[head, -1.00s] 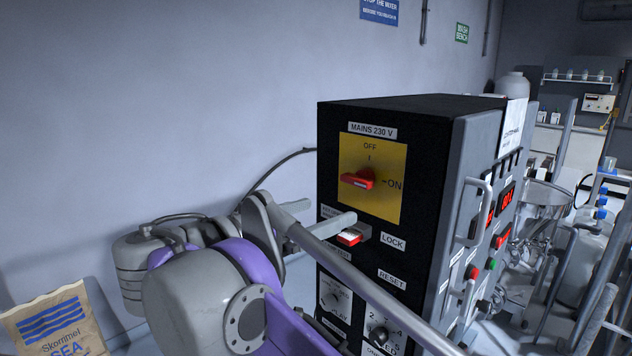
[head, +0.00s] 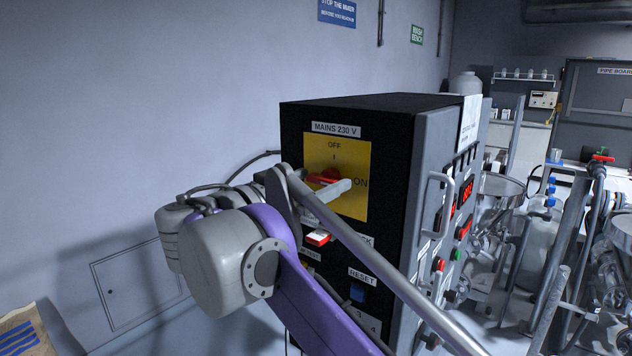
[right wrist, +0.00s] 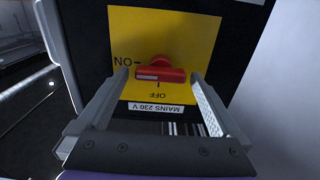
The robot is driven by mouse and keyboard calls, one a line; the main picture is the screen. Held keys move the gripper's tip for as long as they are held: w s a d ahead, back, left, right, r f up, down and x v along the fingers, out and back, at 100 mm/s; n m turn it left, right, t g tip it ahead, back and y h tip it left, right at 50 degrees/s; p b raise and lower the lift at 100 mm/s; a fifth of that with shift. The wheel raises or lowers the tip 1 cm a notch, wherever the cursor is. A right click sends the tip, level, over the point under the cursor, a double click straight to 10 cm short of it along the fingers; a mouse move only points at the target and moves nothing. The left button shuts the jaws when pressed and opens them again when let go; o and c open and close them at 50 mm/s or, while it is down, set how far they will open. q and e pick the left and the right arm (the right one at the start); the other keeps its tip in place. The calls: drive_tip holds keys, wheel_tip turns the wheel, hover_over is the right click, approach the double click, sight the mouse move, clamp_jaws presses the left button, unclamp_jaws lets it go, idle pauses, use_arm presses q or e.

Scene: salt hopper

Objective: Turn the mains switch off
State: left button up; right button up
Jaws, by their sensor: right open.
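The mains switch is a red rotary handle (head: 325,178) on a yellow plate (head: 352,200) under a "MAINS 230 V" label, on the side of a black cabinet. OFF is printed at the top and ON at the right. In the right wrist view, which is upside down, the red handle (right wrist: 160,74) lies level, its white mark on the ON side. My right gripper (head: 318,190) is open in front of the plate. In the wrist view its fingertips (right wrist: 160,80) stand on either side of the handle; I cannot tell whether they touch it. My left gripper is not in view.
Below the plate are a red-and-white lock tab (head: 318,237) and a blue reset button (head: 357,291). The cabinet's grey front (head: 436,160) carries a bar handle and buttons. Steel hoppers (head: 500,187) and pipework stand to the right.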

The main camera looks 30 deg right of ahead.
drive_tip(key=shift+d, duration=0.15)
drive_tip(key=c, duration=1.2)
drive_tip(key=shift+w+r+n+p, duration=0.1)
drive_tip(key=shift+n+p, duration=0.9)
drive_tip(key=shift+n, duration=0.1)
drive_tip(key=shift+w+r+n+p, duration=0.1)
drive_tip(key=shift+n+p, duration=0.85)
drive_tip(key=shift+n, duration=0.15)
drive_tip(key=shift+c, duration=0.2)
drive_tip(key=n+p, duration=0.2)
drive_tip(key=n, duration=0.2)
drive_tip(key=shift+p, duration=0.35)
drive_tip(key=n+p, duration=0.1)
drive_tip(key=n, duration=0.4)
drive_tip(key=shift+f+p, duration=0.15)
drive_tip(key=shift+p, duration=0.25)
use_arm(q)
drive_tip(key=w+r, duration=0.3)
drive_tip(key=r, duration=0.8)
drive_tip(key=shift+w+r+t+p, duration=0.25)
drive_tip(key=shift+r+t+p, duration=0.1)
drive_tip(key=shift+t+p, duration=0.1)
use_arm(e)
drive_tip(key=shift+f+n, duration=0.15)
drive_tip(key=shift+n, duration=2.15)
